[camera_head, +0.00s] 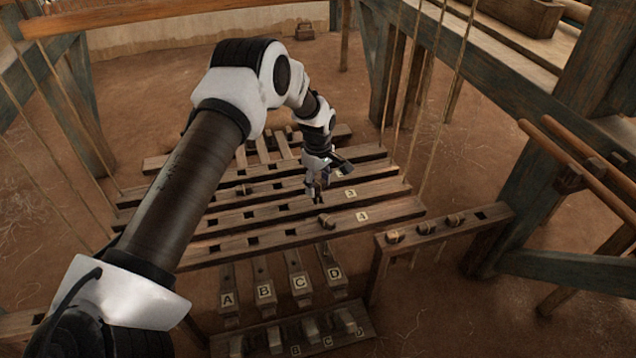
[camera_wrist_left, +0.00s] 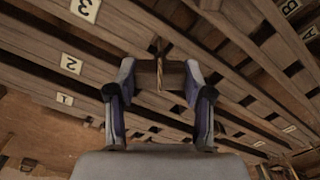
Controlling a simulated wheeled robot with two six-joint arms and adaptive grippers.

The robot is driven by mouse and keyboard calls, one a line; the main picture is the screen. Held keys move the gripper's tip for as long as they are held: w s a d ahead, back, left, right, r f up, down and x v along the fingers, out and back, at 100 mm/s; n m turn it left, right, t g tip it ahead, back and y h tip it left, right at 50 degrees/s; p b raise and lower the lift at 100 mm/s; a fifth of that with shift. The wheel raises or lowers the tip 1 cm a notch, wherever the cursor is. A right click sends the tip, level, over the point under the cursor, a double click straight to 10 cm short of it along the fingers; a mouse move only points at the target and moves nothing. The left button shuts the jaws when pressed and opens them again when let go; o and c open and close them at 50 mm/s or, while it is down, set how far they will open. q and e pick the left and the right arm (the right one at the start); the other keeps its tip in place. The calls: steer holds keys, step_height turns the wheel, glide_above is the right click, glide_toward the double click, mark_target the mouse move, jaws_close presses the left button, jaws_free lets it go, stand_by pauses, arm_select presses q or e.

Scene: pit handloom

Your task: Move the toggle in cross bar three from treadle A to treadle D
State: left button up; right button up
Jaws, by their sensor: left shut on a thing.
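My left gripper (camera_head: 316,192) is at the right part of cross bar three (camera_head: 265,211), close to its "3" label, in line with the treadle D column. In the left wrist view my left gripper (camera_wrist_left: 160,95) is shut on a wooden toggle (camera_wrist_left: 175,76) with a twisted cord on it. Whether the toggle touches or sits in the bar is hidden. Dark holes show in cross bar three to the left of the gripper. Treadle A (camera_head: 227,300) and treadle D (camera_head: 335,275) lie below the bars in the head view. My right gripper is not in view.
Cross bar four (camera_head: 270,238) lies in front, with a toggle (camera_head: 326,221) near its right end. Cords (camera_head: 432,125) hang right of the gripper. Loom posts (camera_head: 390,75) stand behind.

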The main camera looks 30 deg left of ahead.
mark_target(318, 193)
arm_select(q)
steer(key=shift+f+b, duration=0.55)
steer(key=shift+f, duration=1.5)
steer(key=o, duration=1.1)
steer(key=shift+c, duration=0.2)
step_height(318, 193, up, 12)
